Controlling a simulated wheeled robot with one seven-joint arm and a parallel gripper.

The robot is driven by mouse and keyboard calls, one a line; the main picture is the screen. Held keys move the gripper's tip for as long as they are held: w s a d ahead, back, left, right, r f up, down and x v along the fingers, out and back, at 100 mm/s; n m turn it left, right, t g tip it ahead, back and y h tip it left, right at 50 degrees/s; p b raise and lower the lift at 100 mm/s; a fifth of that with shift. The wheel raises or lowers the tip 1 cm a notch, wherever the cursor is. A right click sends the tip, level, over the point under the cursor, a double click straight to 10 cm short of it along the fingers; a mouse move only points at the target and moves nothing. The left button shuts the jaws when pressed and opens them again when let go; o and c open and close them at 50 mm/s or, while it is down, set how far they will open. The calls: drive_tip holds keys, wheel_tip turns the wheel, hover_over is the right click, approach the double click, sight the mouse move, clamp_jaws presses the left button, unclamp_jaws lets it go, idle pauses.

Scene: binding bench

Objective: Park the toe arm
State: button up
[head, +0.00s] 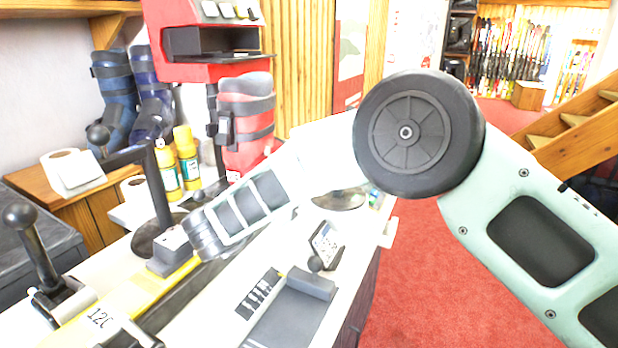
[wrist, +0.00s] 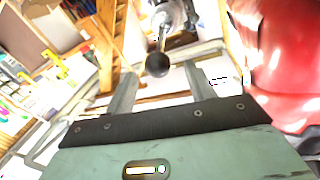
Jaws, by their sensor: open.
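In the head view a black post (head: 159,190) stands on a round dark base on the bench. A dark bar (head: 124,156) reaches left from its top to a black ball knob (head: 97,134); this looks like the toe arm. A second lever with a ball knob (head: 20,215) stands upright at the far left. In the wrist view my gripper (wrist: 161,84) is open, its two fingers apart and empty. A black ball knob (wrist: 157,64) on a thin rod shows between the fingers, seemingly beyond their tips. I cannot tell which knob it is. My fingers are hidden in the head view.
A yellow bar (head: 105,315) marked "120" lies along the bench (head: 225,285). A red and grey ski boot (head: 247,120), yellow bottles (head: 186,155) and a paper roll (head: 72,172) stand behind. Blue boots (head: 113,95) are at the left. Red floor (head: 425,275) is free right of the bench.

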drive_tip(key=b+v, duration=0.1)
drive_tip(key=v, duration=1.1)
drive_tip(key=shift+s, duration=0.15)
drive_tip(key=shift+a, duration=0.1)
